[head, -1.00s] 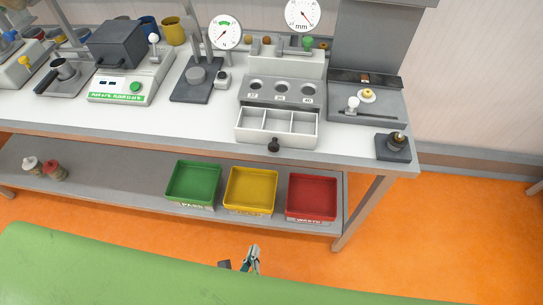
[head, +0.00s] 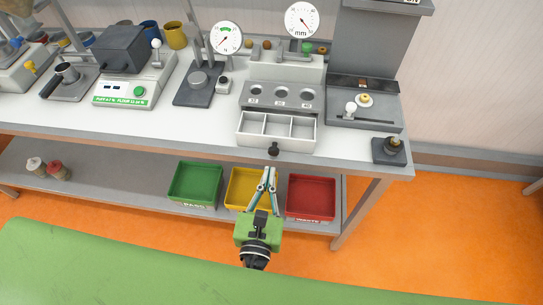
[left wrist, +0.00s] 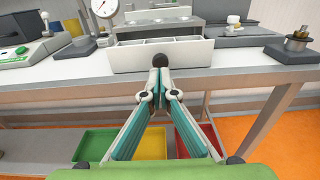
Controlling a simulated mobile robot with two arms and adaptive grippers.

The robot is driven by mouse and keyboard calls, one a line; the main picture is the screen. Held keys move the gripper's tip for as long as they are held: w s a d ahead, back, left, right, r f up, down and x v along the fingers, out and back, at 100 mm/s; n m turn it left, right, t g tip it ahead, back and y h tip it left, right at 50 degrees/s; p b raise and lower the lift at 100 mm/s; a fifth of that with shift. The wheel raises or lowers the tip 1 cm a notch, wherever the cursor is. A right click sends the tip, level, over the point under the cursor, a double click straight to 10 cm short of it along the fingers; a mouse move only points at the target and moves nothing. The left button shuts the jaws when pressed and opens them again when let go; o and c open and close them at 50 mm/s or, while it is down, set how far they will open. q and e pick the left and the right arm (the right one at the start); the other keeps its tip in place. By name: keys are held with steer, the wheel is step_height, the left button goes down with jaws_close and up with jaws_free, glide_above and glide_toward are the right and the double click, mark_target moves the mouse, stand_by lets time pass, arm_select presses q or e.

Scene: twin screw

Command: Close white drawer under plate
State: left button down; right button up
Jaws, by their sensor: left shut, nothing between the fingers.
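The white drawer (head: 296,144) is pulled out from under the grey plate with three round holes (head: 299,95). Its inside is split into three empty compartments, and a dark round knob (head: 274,149) sits on its front. In the left wrist view the drawer front (left wrist: 190,58) faces me, with the knob (left wrist: 159,60) just beyond my fingertips. My left gripper (head: 270,171) is shut and empty, with its tips just below and in front of the knob. I cannot tell whether the tips touch it. My right gripper is not in view.
Green (head: 194,183), yellow (head: 235,188) and red (head: 311,196) bins stand on the lower shelf. A dark block with a round part (head: 389,150) sits near the table's right corner. A scale (head: 133,87) stands to the left. The space before the drawer is clear.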

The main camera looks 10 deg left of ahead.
mark_target(273, 153)
arm_select(q)
steer(key=w, duration=0.2)
steer(key=w+p, duration=0.1)
steer(key=w, duration=0.2)
steer(key=shift+f, duration=0.2)
steer(key=w, duration=0.9)
steer(key=shift+w+a+p, duration=0.25)
steer(key=shift+w+p, duration=0.1)
steer(key=shift+p, duration=0.05)
steer(key=shift+r, duration=0.2)
steer(key=shift+a, duration=0.1)
